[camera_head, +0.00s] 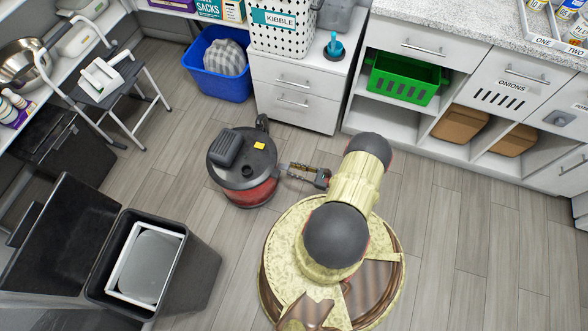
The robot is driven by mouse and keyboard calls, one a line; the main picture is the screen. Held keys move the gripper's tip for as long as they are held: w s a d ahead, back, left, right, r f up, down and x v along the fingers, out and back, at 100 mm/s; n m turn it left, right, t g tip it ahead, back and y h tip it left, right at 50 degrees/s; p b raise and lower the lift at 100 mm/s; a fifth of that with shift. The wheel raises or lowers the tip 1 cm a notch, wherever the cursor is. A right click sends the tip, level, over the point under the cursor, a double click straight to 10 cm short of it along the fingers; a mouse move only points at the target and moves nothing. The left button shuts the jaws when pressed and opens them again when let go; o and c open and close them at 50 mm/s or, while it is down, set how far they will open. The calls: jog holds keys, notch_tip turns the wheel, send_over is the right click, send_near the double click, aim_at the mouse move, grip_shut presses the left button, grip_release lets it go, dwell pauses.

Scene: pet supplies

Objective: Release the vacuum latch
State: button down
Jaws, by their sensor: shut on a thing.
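The vacuum (244,190) stands on the floor left of my arm. It has a red drum and a black lid with a black box-like part and a yellow square on top. My gripper (285,170) reaches to its right side, just below the lid edge. The jaws are shut at the latch on that side. The latch itself is too small and covered by my fingers to make out.
An open dark bin (190,275) stands at the lower left. A blue tub (215,85) and a white drawer unit (300,95) are behind the vacuum. A folding step stool (110,85) is at the upper left. The floor at the right is clear.

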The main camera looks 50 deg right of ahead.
jog(key=shift+a+f+t, duration=0.1)
jog(key=shift+f+t, duration=0.3)
jog(key=shift+f, duration=0.1)
dwell(0.4)
jog(key=c, duration=1.8)
grip_release()
jog(key=shift+o, duration=0.2)
jog(key=shift+s, duration=0.15)
jog(key=v, duration=1.1)
jog(key=shift+s+d+f, duration=0.3)
jog(key=shift+s, duration=0.05)
jog(key=shift+c, duration=0.2)
